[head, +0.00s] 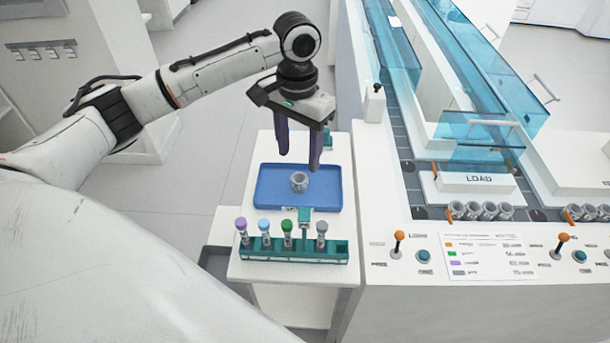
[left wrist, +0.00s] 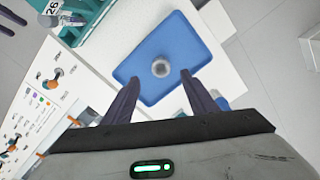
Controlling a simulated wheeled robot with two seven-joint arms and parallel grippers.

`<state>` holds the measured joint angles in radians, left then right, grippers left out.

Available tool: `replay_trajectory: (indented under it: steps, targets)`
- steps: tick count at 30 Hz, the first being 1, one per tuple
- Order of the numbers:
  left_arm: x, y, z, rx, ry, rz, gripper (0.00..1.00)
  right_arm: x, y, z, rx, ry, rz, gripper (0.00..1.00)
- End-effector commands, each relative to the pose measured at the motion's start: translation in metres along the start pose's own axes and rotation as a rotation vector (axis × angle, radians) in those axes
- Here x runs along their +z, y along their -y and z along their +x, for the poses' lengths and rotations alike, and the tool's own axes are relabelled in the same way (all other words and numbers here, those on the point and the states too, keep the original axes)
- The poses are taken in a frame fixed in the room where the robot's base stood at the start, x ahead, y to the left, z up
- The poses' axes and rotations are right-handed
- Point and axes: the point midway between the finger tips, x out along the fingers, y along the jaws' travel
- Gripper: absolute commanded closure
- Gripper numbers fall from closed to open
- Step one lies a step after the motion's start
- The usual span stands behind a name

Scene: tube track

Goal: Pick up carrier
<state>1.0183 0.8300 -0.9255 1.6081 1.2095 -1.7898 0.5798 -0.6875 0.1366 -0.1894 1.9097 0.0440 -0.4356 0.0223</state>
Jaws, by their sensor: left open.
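The carrier (head: 299,182), a small grey ring-shaped holder, stands alone in a shallow blue tray (head: 268,198) on a white side table. It also shows in the left wrist view (left wrist: 160,68), near the middle of the blue tray (left wrist: 196,52). My left gripper (head: 298,160) is open above the tray, with its dark fingers pointing down and nothing between them. In the left wrist view the fingers (left wrist: 158,84) are spread to either side below the carrier, apart from it. My right gripper does not show in the head view.
A green rack (head: 290,252) with several capped tubes stands in front of the tray. On the right, a white track machine has blue clear covers (head: 480,136), a LOAD block (head: 478,182), several carriers (head: 482,211) in a row and orange levers (head: 398,240).

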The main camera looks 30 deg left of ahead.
Motion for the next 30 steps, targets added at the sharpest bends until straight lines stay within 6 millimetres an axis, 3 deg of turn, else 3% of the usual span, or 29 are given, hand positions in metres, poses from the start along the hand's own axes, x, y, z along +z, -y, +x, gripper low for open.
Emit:
replay_trajectory:
  steps: [4, 16, 25, 30]
  targets:
    - [0.000, 0.000, 0.016, -0.001, -0.001, 0.000, 0.47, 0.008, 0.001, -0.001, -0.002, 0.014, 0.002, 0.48]
    - [-0.002, 0.002, 0.064, -0.001, 0.001, 0.000, 0.47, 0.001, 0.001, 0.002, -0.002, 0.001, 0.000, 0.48]
    - [-0.002, 0.002, 0.070, -0.001, -0.003, 0.001, 0.47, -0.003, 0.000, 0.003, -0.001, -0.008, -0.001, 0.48]
    - [-0.002, 0.002, 0.070, -0.001, -0.002, 0.001, 0.74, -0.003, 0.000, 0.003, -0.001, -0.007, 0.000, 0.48]
